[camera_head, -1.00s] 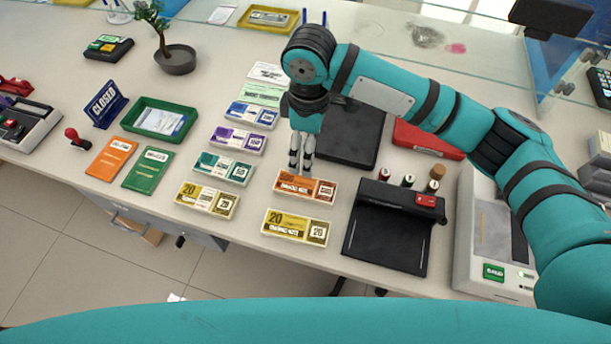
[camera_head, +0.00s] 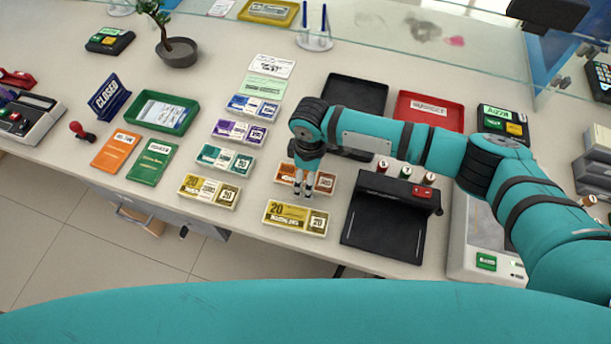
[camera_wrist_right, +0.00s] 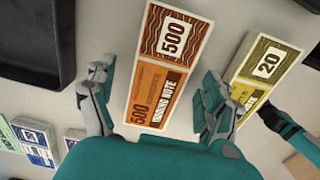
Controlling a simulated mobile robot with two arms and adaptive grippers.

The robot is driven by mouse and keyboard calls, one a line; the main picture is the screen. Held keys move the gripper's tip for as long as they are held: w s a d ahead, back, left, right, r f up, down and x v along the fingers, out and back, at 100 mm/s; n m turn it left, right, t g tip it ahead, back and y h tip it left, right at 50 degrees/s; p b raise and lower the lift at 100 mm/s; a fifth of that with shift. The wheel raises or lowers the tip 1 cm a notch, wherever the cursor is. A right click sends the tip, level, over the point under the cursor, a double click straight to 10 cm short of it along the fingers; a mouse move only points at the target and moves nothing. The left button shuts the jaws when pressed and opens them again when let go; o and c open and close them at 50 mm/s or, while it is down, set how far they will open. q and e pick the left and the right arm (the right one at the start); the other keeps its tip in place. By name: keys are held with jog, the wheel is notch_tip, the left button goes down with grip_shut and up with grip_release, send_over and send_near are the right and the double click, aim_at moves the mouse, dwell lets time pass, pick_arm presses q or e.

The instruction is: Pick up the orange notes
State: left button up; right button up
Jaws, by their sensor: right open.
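The orange notes (camera_head: 289,174) lie flat on the counter as a banded stack marked 500, just above a yellow stack marked 20. My right gripper (camera_head: 303,192) hangs over the stack and hides its middle. In the right wrist view the orange notes (camera_wrist_right: 166,65) lie between the two spread fingers of my right gripper (camera_wrist_right: 155,105). The gripper is open, with one finger on each side of the stack and nothing held. I cannot tell from these views whether the fingertips touch the counter. My left gripper is not in view.
The yellow 20 notes (camera_head: 296,218) lie close by, near one finger in the wrist view (camera_wrist_right: 262,65). A black device (camera_head: 385,235) stands to the right. Black (camera_head: 357,95) and red (camera_head: 431,108) trays lie behind. More note stacks (camera_head: 225,160) lie to the left.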

jog(key=shift+f, duration=0.25)
jog(key=c, duration=1.3)
jog(key=shift+r, duration=0.15)
